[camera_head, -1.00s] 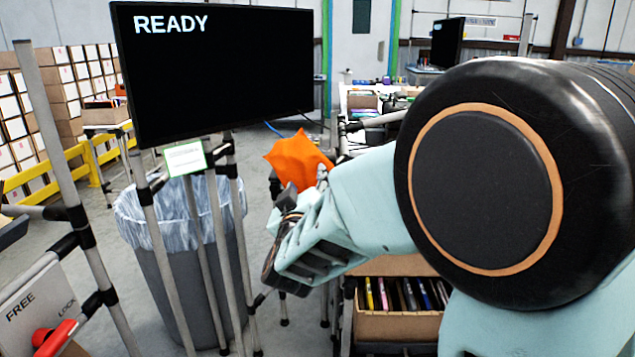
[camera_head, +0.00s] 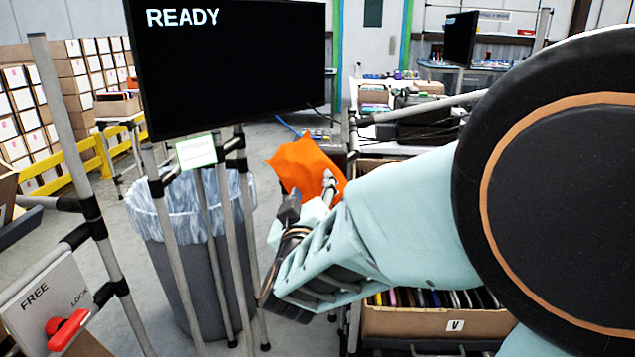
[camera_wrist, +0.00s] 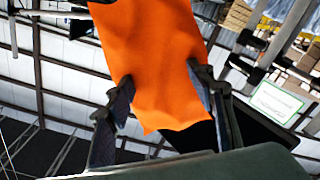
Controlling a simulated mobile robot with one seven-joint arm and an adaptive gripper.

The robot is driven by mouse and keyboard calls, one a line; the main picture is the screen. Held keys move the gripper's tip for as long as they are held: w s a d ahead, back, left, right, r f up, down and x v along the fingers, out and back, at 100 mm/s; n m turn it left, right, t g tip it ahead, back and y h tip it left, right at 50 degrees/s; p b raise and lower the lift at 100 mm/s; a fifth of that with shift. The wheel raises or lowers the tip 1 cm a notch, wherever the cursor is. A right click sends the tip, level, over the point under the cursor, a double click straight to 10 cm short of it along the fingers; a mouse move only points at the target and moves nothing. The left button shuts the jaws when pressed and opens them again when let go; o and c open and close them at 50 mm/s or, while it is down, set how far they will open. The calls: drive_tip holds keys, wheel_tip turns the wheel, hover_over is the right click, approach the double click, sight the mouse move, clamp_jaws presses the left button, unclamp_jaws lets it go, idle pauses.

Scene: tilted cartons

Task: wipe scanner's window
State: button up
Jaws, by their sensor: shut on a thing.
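An orange cloth (camera_head: 305,168) is held up in my gripper (camera_head: 312,198), right of the bin and below the screen's right side. In the wrist view the cloth (camera_wrist: 155,65) hangs between the two fingers of my gripper (camera_wrist: 165,95), which are shut on it. The cloth is creased and spreads beyond the fingertips. I cannot make out the scanner or its window for certain in either view.
A black screen reading READY (camera_head: 230,65) stands on a pipe frame. A grey bin with a clear liner (camera_head: 195,270) is behind the frame. A carton of thin items (camera_head: 435,322) sits below my arm. A FREE/LOCK panel with a red knob (camera_head: 66,328) is at lower left.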

drive_tip(key=shift+s, duration=0.3)
drive_tip(key=shift+s, duration=1.5)
